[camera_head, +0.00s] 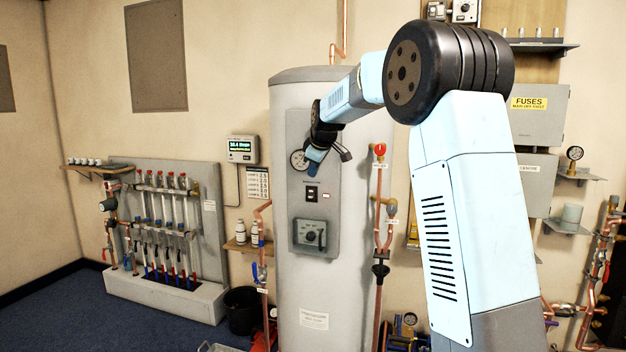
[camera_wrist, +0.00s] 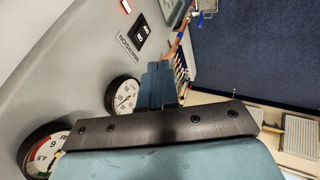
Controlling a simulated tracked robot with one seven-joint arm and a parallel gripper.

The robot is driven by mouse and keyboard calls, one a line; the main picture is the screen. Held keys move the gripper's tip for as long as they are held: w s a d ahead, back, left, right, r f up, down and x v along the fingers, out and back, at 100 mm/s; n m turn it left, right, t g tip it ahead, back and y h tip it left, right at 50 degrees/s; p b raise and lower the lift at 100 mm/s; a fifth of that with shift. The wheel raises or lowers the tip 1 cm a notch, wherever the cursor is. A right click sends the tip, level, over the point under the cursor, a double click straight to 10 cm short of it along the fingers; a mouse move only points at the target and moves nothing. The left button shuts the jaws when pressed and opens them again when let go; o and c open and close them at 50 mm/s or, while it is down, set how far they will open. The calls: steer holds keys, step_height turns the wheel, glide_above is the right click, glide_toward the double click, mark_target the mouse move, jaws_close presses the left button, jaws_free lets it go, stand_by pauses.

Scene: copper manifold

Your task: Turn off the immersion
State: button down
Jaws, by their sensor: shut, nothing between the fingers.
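The immersion switch (camera_head: 311,193) is a small black rocker switch on the grey panel of the tall cylinder (camera_head: 320,280). It also shows in the wrist view (camera_wrist: 140,38), rotated, with the printed label IMMERSION beside it and small white lettering on it. A small lit red lamp (camera_wrist: 126,6) sits near the switch. My gripper (camera_head: 315,168) is above the switch, in front of the panel's upper part. In the wrist view its blue fingers (camera_wrist: 160,80) are together and empty, apart from the switch in the picture. The switch's tilt is too small to tell.
A round gauge (camera_head: 299,160) is close beside my gripper; a second gauge (camera_wrist: 45,150) shows in the wrist view. A dial box (camera_head: 309,236) is below the switch. Copper pipes with a red valve (camera_head: 379,150) run right of the cylinder.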

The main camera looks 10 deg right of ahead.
mark_target(311, 192)
steer(key=shift+d+f, duration=0.1)
steer(key=shift+f, duration=0.05)
steer(key=shift+s+d+f+g, duration=0.1)
steer(key=shift+f+g, duration=0.2)
steer(key=shift+f, duration=0.1)
steer(key=shift+s, duration=0.15)
stand_by(0.5)
steer(key=x, duration=0.7)
steer(key=w+x, duration=0.1)
steer(key=x, duration=0.3)
steer(key=shift+w+d+r, duration=0.2)
steer(key=shift+d, duration=0.15)
steer(key=shift+w+d+f, duration=0.15)
steer(key=shift+w+d, duration=0.25)
steer(key=shift+w, duration=0.4)
